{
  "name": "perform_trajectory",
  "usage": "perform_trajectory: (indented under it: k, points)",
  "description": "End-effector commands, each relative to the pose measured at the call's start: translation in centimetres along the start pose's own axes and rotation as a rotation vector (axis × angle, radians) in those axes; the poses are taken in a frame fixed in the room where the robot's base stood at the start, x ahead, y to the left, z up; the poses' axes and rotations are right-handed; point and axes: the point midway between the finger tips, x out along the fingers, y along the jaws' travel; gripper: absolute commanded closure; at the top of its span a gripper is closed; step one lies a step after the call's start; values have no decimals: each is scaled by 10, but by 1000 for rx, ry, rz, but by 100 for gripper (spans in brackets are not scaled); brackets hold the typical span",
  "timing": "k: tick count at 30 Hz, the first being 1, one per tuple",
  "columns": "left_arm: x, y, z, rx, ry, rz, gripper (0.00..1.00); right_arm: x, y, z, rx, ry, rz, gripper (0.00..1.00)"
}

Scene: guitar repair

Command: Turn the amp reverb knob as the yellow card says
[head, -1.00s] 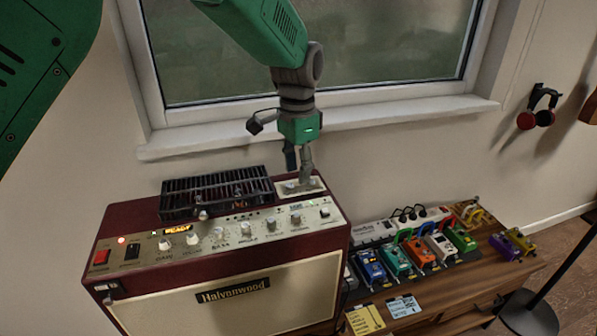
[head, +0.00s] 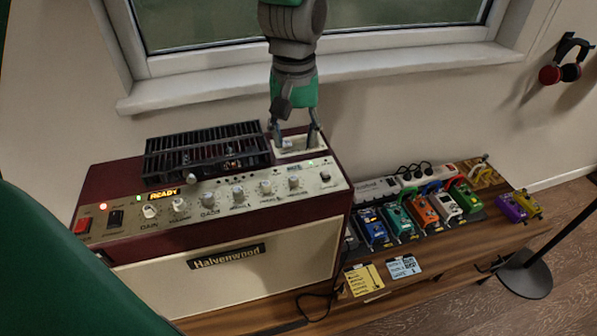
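The dark red amp (head: 330,222) stands on the wooden bench, with a row of pale knobs on its control panel (head: 226,212). The knob labels are mostly too small to read, so I cannot tell which is reverb. A pale plate (head: 313,148) on the amp's top, at the right, carries a small light part (head: 288,145). My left gripper (head: 296,142) points down at this plate, its fingers apart on either side of the part. I cannot tell whether they touch it. The yellow card (head: 364,280) lies at the bench front; its writing is unreadable. My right gripper is not in view.
A black grille (head: 205,150) covers the amp top left of my gripper. The window sill (head: 400,72) is behind. Several coloured pedals (head: 422,210) and a power strip (head: 378,189) stand to the right. A blue card (head: 404,266) lies beside the yellow one.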

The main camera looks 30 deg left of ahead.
Motion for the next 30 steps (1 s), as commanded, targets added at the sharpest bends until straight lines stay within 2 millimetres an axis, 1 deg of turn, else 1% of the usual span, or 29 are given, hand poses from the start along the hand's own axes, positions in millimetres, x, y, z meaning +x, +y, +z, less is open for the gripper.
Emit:
perform_trajectory:
  k: [1, 6, 9, 12, 15, 18, 27, 28, 29, 30]
  points:
    - [14, -1, 0, 0, -6, -2, 62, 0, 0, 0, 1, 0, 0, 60]
    - [52, -5, -2, 0, -8, 2, 62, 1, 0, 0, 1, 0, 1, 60]
    - [71, -7, -3, 0, -9, 4, 62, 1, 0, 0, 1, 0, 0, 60]
    - [86, -7, -3, 1, -7, 6, 62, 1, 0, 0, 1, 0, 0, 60]
    - [95, -6, -3, 1, -6, 5, 62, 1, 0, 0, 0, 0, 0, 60]
    - [100, -4, -2, 1, -3, 4, 62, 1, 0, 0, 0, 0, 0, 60]
    - [101, -1, 0, 2, -1, 2, 62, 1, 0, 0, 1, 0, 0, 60]
    - [101, -2, -1, 2, -1, 3, 69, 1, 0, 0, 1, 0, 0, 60]
    - [102, -2, -1, 2, -1, 3, 80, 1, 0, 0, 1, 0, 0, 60]
    - [102, -3, -2, 2, -2, 4, 94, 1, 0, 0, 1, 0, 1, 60]
